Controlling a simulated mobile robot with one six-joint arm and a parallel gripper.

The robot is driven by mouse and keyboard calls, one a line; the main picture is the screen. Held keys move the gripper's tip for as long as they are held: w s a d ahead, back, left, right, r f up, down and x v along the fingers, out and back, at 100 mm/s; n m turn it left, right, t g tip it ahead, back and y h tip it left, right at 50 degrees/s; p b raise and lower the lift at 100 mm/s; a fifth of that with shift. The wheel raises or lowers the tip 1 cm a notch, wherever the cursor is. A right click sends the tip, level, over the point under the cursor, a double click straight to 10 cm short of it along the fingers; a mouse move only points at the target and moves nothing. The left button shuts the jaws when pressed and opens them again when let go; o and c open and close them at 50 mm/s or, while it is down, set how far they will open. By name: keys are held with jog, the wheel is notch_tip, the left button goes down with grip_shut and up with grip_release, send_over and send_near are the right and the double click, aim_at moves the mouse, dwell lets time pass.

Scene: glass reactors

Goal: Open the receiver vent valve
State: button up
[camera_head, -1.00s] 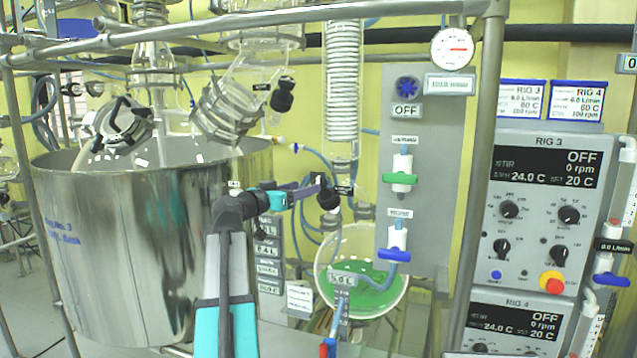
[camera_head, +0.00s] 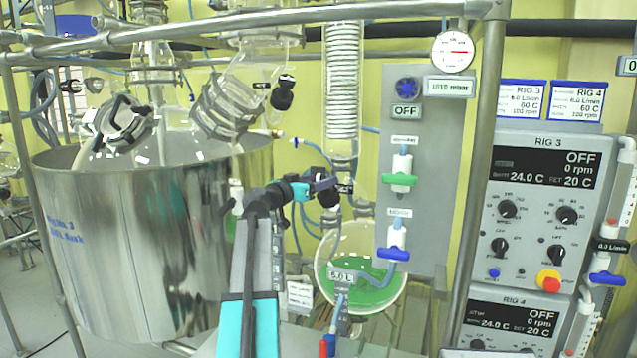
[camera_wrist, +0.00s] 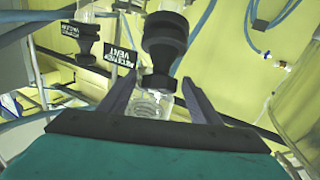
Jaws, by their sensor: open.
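The receiver vent valve is a black knob on clear glass, in the wrist view (camera_wrist: 163,45). A black label reading "VENT" (camera_wrist: 122,56) is beside it, upside down. My gripper (camera_wrist: 160,80) is open, with one finger on each side of the knob's narrow lower part and the glass. I cannot tell whether either finger touches it. In the head view, the knob (camera_head: 328,196) is small and partly hidden by my gripper (camera_head: 332,184), below the coiled condenser. The round receiver flask (camera_head: 345,300), with green liquid, hangs below.
A second black knob (camera_wrist: 88,46) with its own label is close by on the left in the wrist view. In the head view, a large steel bath (camera_head: 120,250) is at left. A grey panel (camera_head: 425,200) with green and blue valve handles is right of the gripper.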

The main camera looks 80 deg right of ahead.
jog(key=c, duration=1)
jog(key=shift+s+a, duration=0.2)
jog(key=shift+a, duration=0.2)
jog(key=shift+c, duration=0.3)
jog(key=shift+w+d, duration=0.2)
jog(key=shift+d, duration=0.1)
jog(key=shift+r, duration=0.15)
jog(key=shift+n+t, duration=0.4)
jog(key=shift+r+n+t+h+p, duration=0.1)
jog(key=shift+n+t+h+p, duration=0.3)
jog(key=shift+n+h, duration=0.1)
jog(key=shift+n+t+p, duration=0.6)
jog(key=shift+n, duration=0.2)
jog(key=shift+r+t, duration=0.1)
jog(key=shift+t, duration=0.2)
jog(key=n+t+p, duration=0.1)
jog(key=n+p, duration=0.1)
jog(key=p, duration=0.1)
jog(key=shift+r+n+t+h+p, duration=0.1)
jog(key=shift+n+t+h+p, duration=0.2)
jog(key=shift+t+p, duration=0.1)
